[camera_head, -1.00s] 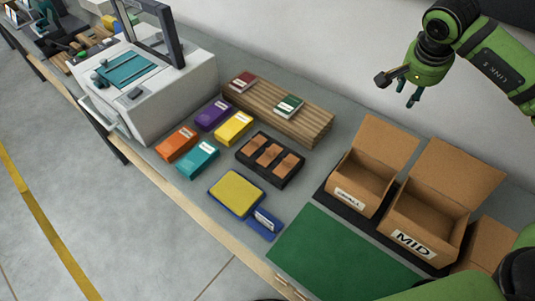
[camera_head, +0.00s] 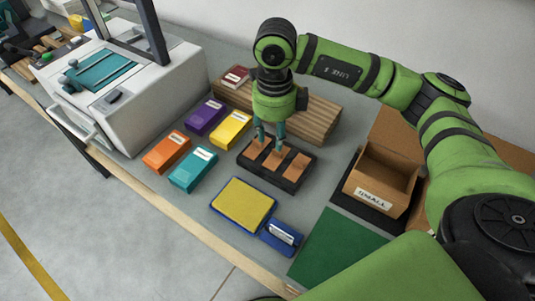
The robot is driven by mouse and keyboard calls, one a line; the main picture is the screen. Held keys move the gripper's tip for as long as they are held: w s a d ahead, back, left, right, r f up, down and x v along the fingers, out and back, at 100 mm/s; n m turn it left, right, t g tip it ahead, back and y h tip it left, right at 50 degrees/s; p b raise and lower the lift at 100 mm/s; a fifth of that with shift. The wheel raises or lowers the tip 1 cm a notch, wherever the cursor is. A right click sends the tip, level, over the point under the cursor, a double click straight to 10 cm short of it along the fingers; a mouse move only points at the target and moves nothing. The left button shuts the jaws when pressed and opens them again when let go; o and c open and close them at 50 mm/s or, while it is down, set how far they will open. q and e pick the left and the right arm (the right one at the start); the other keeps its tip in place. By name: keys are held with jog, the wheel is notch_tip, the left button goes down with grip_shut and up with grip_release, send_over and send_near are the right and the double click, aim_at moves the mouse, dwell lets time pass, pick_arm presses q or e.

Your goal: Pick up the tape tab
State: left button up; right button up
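Three brown tape tabs sit side by side in a black tray (camera_head: 269,181) near the middle of the bench. They are the left tab (camera_head: 252,152), the middle tab (camera_head: 274,160) and the right tab (camera_head: 296,168). My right gripper (camera_head: 269,148) points down over the back part of the tray, with its two teal fingers apart and nothing seen held between them. The fingertips are close to the left and middle tabs; whether they touch is unclear. My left gripper is not in view.
A wooden block (camera_head: 313,124) stands behind the tray. Orange (camera_head: 166,152), teal (camera_head: 193,170), purple (camera_head: 205,117) and yellow (camera_head: 231,130) boxes lie left. A yellow pad (camera_head: 243,203) is in front. The SMALL carton (camera_head: 370,197) stands right; my arm covers the boxes beyond.

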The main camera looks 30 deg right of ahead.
aim_at(276, 157)
jog(key=shift+s+f, duration=0.1)
jog(key=shift+f, duration=0.25)
jog(key=f+p, duration=0.1)
jog(key=f, duration=0.2)
jog(key=d+f+p, duration=0.1)
jog(key=f, duration=0.1)
jog(key=shift+f+p, duration=0.2)
jog(key=shift+p, duration=0.15)
jog(key=shift+f, duration=0.3)
grip_shut()
